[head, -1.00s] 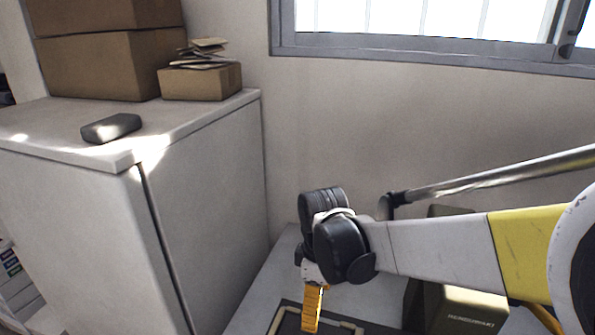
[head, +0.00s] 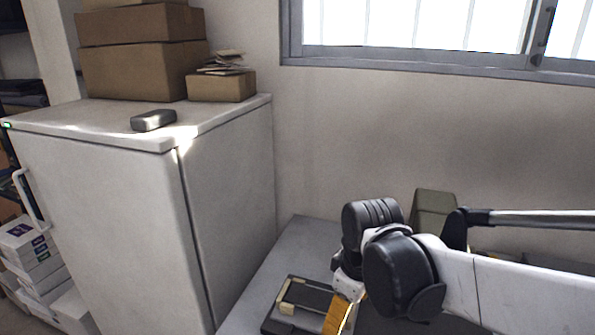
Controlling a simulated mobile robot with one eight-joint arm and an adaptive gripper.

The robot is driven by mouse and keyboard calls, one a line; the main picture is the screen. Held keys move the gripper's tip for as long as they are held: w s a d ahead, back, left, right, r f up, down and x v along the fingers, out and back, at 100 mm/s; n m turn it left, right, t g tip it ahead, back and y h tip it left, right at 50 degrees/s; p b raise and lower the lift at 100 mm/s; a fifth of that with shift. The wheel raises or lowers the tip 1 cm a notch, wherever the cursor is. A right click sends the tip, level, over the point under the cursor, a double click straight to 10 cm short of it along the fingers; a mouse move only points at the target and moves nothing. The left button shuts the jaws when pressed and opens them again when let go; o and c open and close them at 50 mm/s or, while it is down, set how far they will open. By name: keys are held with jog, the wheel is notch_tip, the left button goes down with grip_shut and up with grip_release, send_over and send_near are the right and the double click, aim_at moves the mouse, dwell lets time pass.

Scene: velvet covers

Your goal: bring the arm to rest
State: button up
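My gripper (head: 339,318) shows in the head view at the lower middle, at the end of my white arm with its black wrist joints. Only its yellow-orange part shows, pointing down, and the picture's bottom edge cuts it off. I cannot tell whether its fingers are open or shut. It hangs over or in front of a black tray-like object with a pale frame (head: 303,297), which lies on a grey surface (head: 268,283).
A white cabinet (head: 105,190) stands at the left. On it are cardboard boxes (head: 140,72), a smaller box (head: 222,88) with a stack of papers, and a dark grey case (head: 153,120). An olive bin (head: 435,210) stands behind my wrist. A window (head: 420,30) is above.

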jog(key=s+d+r+m+t, duration=0.4)
jog(key=s+d+m, duration=0.4)
jog(key=d+m, duration=0.1)
jog(key=shift+s+m+t, duration=0.15)
jog(key=shift+m+t, duration=0.25)
